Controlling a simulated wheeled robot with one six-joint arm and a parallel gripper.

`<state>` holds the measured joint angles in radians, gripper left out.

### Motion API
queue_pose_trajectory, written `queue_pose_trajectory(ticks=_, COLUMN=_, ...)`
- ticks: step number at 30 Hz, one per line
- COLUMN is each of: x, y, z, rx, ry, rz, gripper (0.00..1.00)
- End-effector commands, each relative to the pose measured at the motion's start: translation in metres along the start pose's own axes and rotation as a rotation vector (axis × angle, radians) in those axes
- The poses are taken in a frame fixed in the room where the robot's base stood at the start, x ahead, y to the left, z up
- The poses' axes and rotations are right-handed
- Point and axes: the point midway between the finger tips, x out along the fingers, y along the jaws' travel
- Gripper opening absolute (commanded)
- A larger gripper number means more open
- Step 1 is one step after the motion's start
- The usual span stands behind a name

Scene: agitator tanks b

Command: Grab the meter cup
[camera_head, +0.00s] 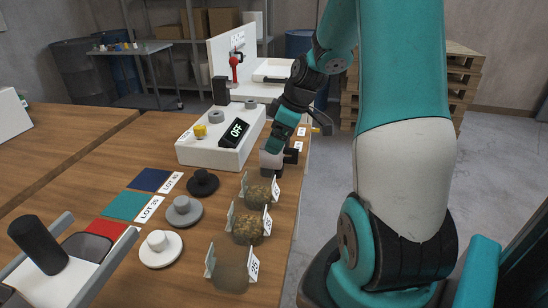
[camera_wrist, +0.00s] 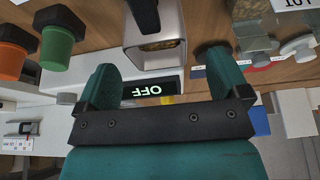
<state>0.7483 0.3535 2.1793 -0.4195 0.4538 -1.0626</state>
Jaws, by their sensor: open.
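A whitish, square-sided cup with a black handle, which I take to be the meter cup (camera_head: 270,160), stands near the table's right edge beside the white device. In the wrist view the cup (camera_wrist: 168,22) shows its open mouth with brownish grains inside, and its black handle points to the top. My gripper (camera_head: 281,143) is just above the cup, partly hiding it. In the wrist view my gripper (camera_wrist: 160,72) is open, with teal fingers left and right of the cup's near end. I cannot tell whether either finger touches it.
A white device (camera_head: 205,150) with an OFF display (camera_head: 234,132) and a yellow knob stands left of the cup. Several grain-filled clear holders with number tags (camera_head: 248,228) and round black, grey and white pieces (camera_head: 184,212) lie nearer. The floor (camera_head: 325,210) is clear right of the table.

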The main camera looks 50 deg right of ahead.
Motion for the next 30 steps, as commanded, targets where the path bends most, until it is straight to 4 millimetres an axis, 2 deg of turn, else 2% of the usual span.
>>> queue_pose_trajectory(ticks=5, x=0.015, y=0.0, z=0.001, rx=-0.002, ry=-0.001, rz=-0.005, gripper=0.94)
queue_pose_trajectory(ticks=12, x=0.05, y=0.002, z=0.004, rx=-0.003, ry=-0.001, rz=-0.003, gripper=0.94)
queue_pose_trajectory(ticks=21, x=0.055, y=0.002, z=0.004, rx=-0.002, ry=0.0, rz=0.0, gripper=0.94)
queue_pose_trajectory(ticks=28, x=0.055, y=0.002, z=0.004, rx=-0.002, ry=0.0, rz=0.0, gripper=0.41)
queue_pose_trajectory(ticks=29, x=0.055, y=0.002, z=0.004, rx=-0.002, ry=0.0, rz=0.0, gripper=0.35)
queue_pose_trajectory(ticks=30, x=0.054, y=0.003, z=0.004, rx=-0.002, ry=0.001, rz=0.001, gripper=0.35)
